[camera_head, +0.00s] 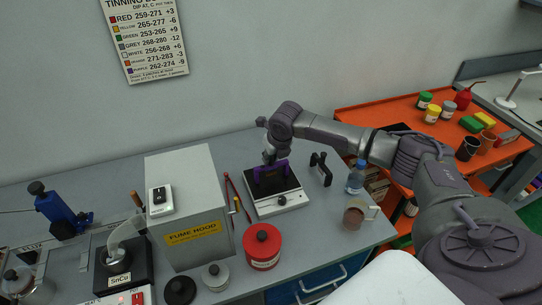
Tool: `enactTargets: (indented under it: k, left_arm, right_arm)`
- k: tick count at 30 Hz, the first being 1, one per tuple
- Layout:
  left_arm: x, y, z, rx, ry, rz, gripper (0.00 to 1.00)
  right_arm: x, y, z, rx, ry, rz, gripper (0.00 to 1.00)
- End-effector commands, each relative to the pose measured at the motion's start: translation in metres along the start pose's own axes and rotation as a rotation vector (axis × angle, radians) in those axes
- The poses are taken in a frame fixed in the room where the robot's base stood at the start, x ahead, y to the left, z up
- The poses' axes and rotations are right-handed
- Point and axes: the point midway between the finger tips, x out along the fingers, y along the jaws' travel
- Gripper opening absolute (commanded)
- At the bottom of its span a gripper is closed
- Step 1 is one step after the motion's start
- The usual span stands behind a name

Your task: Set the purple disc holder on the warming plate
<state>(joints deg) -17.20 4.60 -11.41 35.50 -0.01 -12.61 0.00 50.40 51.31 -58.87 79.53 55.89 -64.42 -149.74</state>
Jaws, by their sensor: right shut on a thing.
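The purple disc holder (271,173) is at the warming plate (297,200), a white box with a black top and a dark knob in front. My right gripper (270,158) is shut on the upper part of the holder from above. The holder is over the back part of the black top. I cannot tell whether it touches the plate or hangs just above it. My gripper's fingers are small and partly hidden here. My left gripper is not in view.
The grey fume hood (190,205) stands left of the plate, with red-handled tools (233,195) between. A black stand (320,168), a blue bottle (356,177) and a brown mug (354,214) are to the right. A red tin (262,247) stands in front.

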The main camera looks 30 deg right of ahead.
Motion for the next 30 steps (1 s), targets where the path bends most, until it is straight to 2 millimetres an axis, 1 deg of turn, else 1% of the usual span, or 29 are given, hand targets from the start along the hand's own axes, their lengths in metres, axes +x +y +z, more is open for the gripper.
enactTargets:
  k: [6, 7, 12, 18, 19, 24, 30]
  left_arm:
    - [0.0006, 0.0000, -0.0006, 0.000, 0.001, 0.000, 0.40]
    - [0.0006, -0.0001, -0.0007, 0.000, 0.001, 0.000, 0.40]
    - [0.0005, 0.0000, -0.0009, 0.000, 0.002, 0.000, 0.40]
    - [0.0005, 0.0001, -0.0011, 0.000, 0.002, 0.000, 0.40]
    - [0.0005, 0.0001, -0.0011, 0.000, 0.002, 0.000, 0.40]
    - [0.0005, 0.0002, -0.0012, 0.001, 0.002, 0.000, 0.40]
    - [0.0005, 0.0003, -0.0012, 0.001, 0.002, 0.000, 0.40]
  right_arm:
    - [0.0026, 0.0001, -0.0010, 0.000, 0.000, 0.000, 0.00]
    - [0.0026, 0.0001, -0.0010, 0.000, 0.000, 0.000, 0.23]
    - [0.0024, 0.0001, -0.0009, 0.000, 0.000, 0.000, 0.50]
    - [0.0024, 0.0001, -0.0009, 0.000, 0.000, 0.000, 0.50]
    - [0.0026, 0.0001, -0.0013, 0.000, 0.001, 0.000, 0.52]
    - [0.0026, 0.0001, -0.0012, 0.000, 0.001, 0.000, 0.80]
    - [0.0025, 0.0000, -0.0011, 0.000, 0.000, 0.000, 0.80]
